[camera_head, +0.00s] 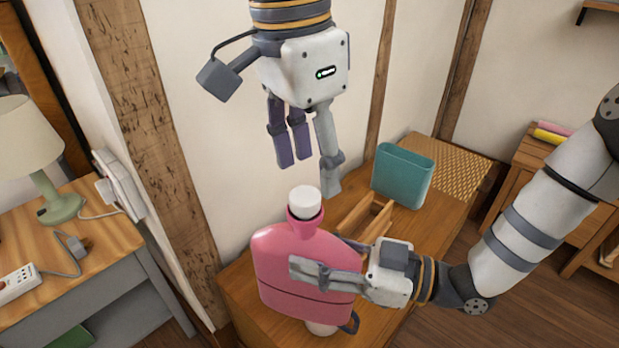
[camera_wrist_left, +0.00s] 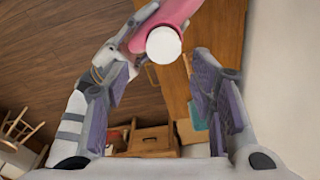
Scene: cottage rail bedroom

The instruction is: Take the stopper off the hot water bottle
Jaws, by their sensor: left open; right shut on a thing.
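The pink hot water bottle (camera_head: 285,255) is held upright over the wooden chest, with its neck up. Its white stopper (camera_head: 305,199) sits in the neck; it also shows in the left wrist view (camera_wrist_left: 163,45), with part of the pink bottle (camera_wrist_left: 165,12) behind it. My right gripper (camera_head: 325,265) is shut on the bottle's body from the right, one finger across the front; the other finger is mostly hidden. My left gripper (camera_head: 308,174) is open, pointing down just above the stopper. In the left wrist view its fingers (camera_wrist_left: 163,82) are apart with nothing between the pads.
The wooden chest (camera_head: 420,228) bears a teal container (camera_head: 403,175), a wooden rack (camera_head: 362,218) and a woven panel (camera_head: 452,170). A white round piece (camera_head: 321,328) shows below the bottle. A lamp (camera_head: 50,160) stands on the left desk. A wall and timber post stand close behind.

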